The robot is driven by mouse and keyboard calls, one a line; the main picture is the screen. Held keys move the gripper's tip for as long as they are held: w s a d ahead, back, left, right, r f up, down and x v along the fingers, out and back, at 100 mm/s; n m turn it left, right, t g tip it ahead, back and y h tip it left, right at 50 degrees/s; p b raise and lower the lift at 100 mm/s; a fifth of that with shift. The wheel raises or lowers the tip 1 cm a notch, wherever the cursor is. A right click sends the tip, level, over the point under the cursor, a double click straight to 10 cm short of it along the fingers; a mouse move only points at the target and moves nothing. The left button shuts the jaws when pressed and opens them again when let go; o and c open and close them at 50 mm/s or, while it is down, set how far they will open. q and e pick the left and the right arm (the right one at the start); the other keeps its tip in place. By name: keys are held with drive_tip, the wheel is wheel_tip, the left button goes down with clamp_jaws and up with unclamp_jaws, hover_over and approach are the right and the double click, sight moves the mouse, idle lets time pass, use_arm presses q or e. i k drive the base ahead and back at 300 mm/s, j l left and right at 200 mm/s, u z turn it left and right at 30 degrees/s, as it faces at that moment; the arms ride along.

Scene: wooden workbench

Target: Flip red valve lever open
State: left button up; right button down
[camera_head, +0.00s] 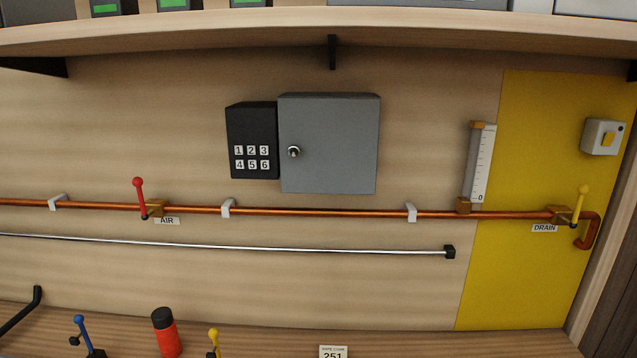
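The red valve lever (139,195) stands nearly upright on the copper pipe (320,211) at the left. Its round red knob is at the top, and it meets a brass valve body (156,208) at the pipe. A label reading AIR (168,221) sits just below and to the right. Nothing touches the lever. Neither of my grippers shows in the head view.
A yellow DRAIN lever (580,203) is at the pipe's right end. A grey box (330,143) and black keypad (252,140) are above the pipe. A metal rod (250,246) runs below. Blue lever (83,333), red bottle (167,336) and yellow lever (214,342) stand at the front.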

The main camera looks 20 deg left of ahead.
sight(137, 182)
drive_tip(key=u, duration=1.65)
drive_tip(key=i+j+u, duration=0.15)
drive_tip(key=i+j, duration=0.2)
drive_tip(key=j, duration=0.1)
